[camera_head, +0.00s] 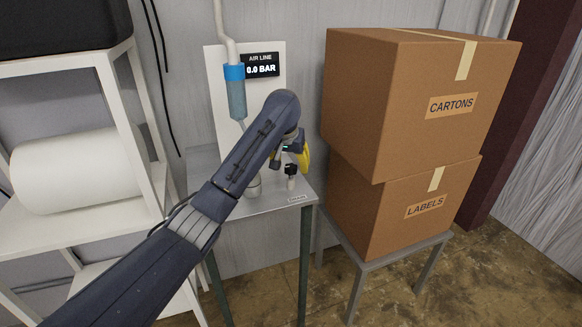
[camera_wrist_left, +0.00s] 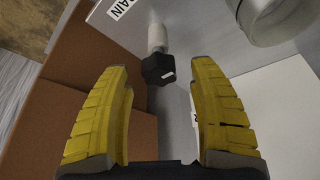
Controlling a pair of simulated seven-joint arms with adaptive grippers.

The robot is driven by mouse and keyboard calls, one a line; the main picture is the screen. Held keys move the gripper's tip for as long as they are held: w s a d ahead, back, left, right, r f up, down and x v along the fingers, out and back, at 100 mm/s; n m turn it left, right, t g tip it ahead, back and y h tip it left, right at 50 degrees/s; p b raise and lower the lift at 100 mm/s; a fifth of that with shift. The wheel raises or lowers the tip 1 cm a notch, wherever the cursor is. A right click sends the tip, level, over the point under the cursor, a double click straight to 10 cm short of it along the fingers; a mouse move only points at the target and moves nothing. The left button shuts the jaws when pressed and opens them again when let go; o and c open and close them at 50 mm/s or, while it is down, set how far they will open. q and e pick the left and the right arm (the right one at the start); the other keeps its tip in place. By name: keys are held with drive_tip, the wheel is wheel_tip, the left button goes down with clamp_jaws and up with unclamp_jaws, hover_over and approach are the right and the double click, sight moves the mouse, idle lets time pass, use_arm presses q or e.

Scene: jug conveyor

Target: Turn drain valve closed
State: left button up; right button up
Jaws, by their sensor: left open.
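The drain valve has a black knob (camera_wrist_left: 158,69) on a pale stem (camera_wrist_left: 157,38), seen in the left wrist view ahead of and between my left fingers. In the head view the black knob (camera_head: 291,169) stands over the small table near the DRAIN label (camera_head: 297,199). My left gripper (camera_head: 303,158) is open beside the knob in the head view. In the left wrist view its two yellow fingers (camera_wrist_left: 162,92) are spread with nothing held between them. The white mark on the knob shows. My right gripper is in neither view.
A display (camera_head: 261,66) reads AIR LINE 0.0 BAR above a blue-topped filter (camera_head: 236,94). Stacked cartons (camera_head: 400,110) stand close on the right of the small table (camera_head: 228,220). A white shelf (camera_head: 112,105) with a large roll (camera_head: 75,170) stands at left.

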use_arm(q)
drive_tip(key=shift+w+f, duration=0.25)
drive_tip(key=shift+f, duration=0.3)
drive_tip(key=shift+c, duration=0.2)
drive_tip(key=c, duration=1.2)
